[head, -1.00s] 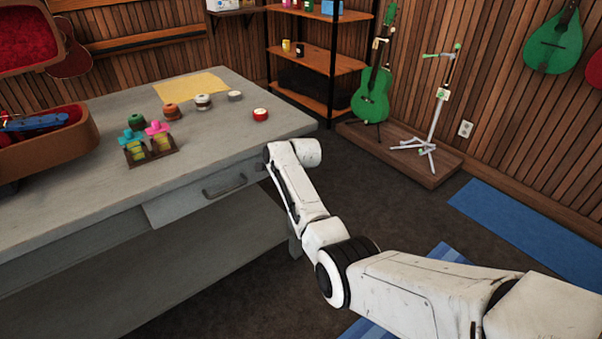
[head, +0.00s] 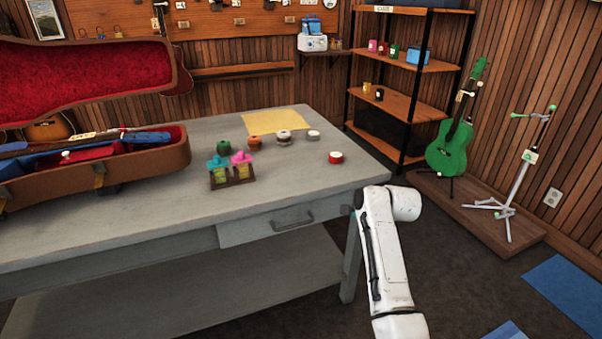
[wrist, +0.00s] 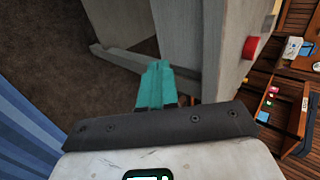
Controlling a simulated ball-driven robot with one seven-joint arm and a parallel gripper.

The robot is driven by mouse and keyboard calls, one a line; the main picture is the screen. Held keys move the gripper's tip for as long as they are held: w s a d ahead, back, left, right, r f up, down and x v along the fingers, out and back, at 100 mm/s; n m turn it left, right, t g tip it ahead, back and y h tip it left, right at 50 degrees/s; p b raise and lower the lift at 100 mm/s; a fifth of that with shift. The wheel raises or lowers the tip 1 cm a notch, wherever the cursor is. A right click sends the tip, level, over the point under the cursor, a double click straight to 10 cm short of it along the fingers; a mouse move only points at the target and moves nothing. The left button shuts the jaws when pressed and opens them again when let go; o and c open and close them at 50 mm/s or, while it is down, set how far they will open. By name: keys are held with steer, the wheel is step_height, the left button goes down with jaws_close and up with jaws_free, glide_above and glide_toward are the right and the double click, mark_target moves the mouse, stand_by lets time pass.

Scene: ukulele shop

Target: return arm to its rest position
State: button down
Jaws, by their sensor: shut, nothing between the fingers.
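My white arm (head: 385,250) rises from the bottom of the head view, bent near the right front corner of the grey table (head: 290,190). Its gripper is hidden in the head view. In the wrist view my gripper (wrist: 155,82) shows teal fingers together, with nothing between them. The fingers point toward the dark floor and the table's lower frame, and appear apart from the table.
An open brown case (head: 150,170) with red lining, small bottles in a holder (head: 232,175) and several round pots stand on the table. A red pot (head: 336,157) is near its right end. A green guitar (head: 450,147) and white stand (head: 515,190) are on a low platform at right.

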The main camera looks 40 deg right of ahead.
steer(key=s+a+f+n+g+y+p, duration=0.1)
steer(key=s+a+f+n+g+p, duration=0.15)
steer(key=s+a+n, duration=0.5)
steer(key=s+a+f+n+g+y+p, duration=0.15)
steer(key=s+a+f+n, duration=0.25)
steer(key=s+a, duration=0.65)
steer(key=s+a+r+n+g+p, duration=0.1)
steer(key=s+a+n, duration=0.3)
steer(key=s, duration=0.5)
steer(key=s+a+r+n+g+p, duration=0.2)
steer(key=s+a+n, duration=0.3)
steer(key=s, duration=0.4)
steer(key=shift+s+a+g+p, duration=0.15)
steer(key=shift+a+g+p, duration=0.2)
steer(key=shift+g, duration=0.15)
